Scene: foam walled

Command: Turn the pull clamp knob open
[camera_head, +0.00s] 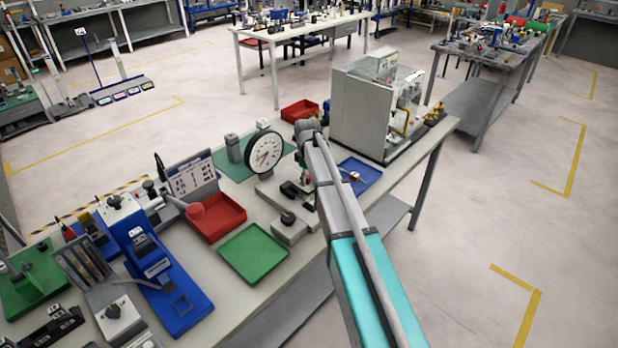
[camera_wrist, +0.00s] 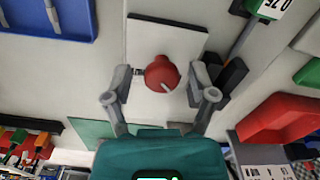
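The red round knob (camera_wrist: 161,72) shows in the wrist view on a pale rectangular plate (camera_wrist: 188,40). A light pointer mark shows on its lower right side. My gripper (camera_wrist: 160,80) is open, with one grey finger left of the knob and one right of it. A gap shows between each finger and the knob. In the head view my arm covers the knob, and my gripper is mostly hidden behind it. Which way the knob's setting stands, I cannot tell.
A dial gauge (camera_head: 265,152) stands left of my arm. A blue tray (camera_head: 372,168) and a grey machine (camera_head: 358,115) lie to the right. A red tray (camera_head: 222,222) and a green tray (camera_head: 253,252) lie at left front, near the bench edge.

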